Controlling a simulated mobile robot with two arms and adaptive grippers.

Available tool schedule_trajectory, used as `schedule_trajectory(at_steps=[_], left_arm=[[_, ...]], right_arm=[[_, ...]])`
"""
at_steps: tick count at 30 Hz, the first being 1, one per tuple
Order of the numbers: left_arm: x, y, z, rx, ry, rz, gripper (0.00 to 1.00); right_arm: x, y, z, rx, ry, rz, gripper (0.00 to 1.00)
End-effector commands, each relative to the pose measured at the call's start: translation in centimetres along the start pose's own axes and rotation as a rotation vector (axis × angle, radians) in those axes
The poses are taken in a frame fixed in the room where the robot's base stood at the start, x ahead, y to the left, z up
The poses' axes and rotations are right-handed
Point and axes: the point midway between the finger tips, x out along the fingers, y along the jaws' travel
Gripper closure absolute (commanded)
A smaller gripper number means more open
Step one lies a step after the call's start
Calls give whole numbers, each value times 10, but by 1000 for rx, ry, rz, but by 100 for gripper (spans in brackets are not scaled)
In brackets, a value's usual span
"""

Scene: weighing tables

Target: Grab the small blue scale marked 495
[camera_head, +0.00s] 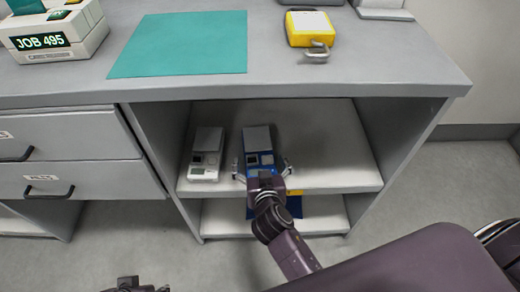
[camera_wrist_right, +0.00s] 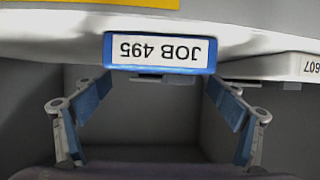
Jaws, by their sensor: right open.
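The small blue scale (camera_head: 258,159) sits on the upper open shelf under the counter, with a grey plate at its back. In the right wrist view its front label reads JOB 495, upside down, on the blue scale (camera_wrist_right: 208,54). My right gripper (camera_head: 262,171) is open at the front of the scale, one finger towards each side. In the right wrist view the fingers of my right gripper (camera_wrist_right: 155,92) are spread with a clear gap between them; contact with the scale cannot be told. My left gripper (camera_head: 135,286) is partly cut off at the bottom edge.
A white scale (camera_head: 205,158) stands close left of the blue one; its label shows 607 in the wrist view (camera_wrist_right: 290,67). Shelf side walls and the countertop (camera_head: 300,80) bound the space. A blue and yellow item (camera_head: 293,207) lies on the lower shelf. The upper shelf's right is clear.

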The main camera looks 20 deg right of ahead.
Motion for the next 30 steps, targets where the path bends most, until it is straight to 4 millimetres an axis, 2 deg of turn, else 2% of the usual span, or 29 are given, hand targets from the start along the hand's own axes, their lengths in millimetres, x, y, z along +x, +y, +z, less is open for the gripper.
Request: schedule_trajectory(at_steps=[8,12,21,30], left_arm=[[-20,-1,0,-1,14,-2,60],[-19,-1,1,-1,13,-2,60],[-20,-1,1,-1,14,-2,60],[-20,-1,1,-1,14,-2,60]], right_arm=[[37,2,-3,-3,2,1,12],[54,2,-2,-1,1,0,12],[59,2,-3,1,0,0,12],[58,2,-3,1,0,0,45]])
